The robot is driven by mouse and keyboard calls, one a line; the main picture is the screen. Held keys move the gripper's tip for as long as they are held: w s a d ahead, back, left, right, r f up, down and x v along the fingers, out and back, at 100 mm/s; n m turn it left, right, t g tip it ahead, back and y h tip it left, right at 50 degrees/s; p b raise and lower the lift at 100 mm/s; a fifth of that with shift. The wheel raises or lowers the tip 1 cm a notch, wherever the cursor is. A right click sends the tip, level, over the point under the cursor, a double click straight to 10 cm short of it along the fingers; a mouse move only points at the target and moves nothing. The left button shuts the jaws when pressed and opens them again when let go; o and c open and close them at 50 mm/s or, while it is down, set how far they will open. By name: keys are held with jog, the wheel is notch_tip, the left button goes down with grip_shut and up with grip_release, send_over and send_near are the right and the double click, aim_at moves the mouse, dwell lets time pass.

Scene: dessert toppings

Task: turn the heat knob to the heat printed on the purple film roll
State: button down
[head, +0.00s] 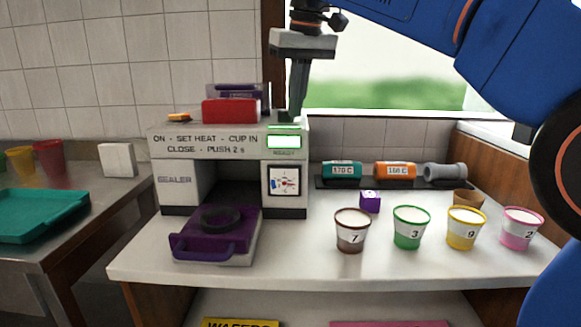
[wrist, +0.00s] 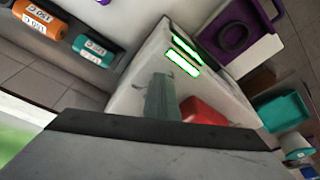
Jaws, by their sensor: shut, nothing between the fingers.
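The sealer (head: 182,180) stands on the white counter. Its heat knob (head: 284,181) is a small dial on the lower right of the front; I cannot read its setting. A purple roll-like thing (head: 250,91), likely the purple film roll, lies on top at the back, partly hidden by a red block (head: 230,111). Any print on it is too small to read. My gripper (head: 292,112) is shut and empty, pointing down over the sealer's top right, above the lit display (head: 284,140). The wrist view shows its fingers (wrist: 161,98) beside the red block (wrist: 203,110).
A purple tray (head: 215,232) sticks out in front.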

jog(key=shift+s+a, duration=0.15)
jog(key=shift+a, duration=0.15)
jog(key=shift+s, duration=0.15)
jog(key=shift+s+d+r, duration=0.15)
jog(key=shift+s+d, duration=0.05)
jog(key=shift+s, duration=0.05)
jog(key=shift+w+a+v, duration=0.1)
jog(key=shift+w+v, duration=0.1)
jog(key=shift+v, duration=0.7)
jog(key=shift+w+a+v, duration=0.1)
jog(key=shift+w+v, duration=0.1)
jog(key=shift+v, duration=0.75)
jog(key=shift+w+a+v, duration=0.15)
jog(key=shift+v, duration=0.75)
jog(key=shift+r, duration=0.2)
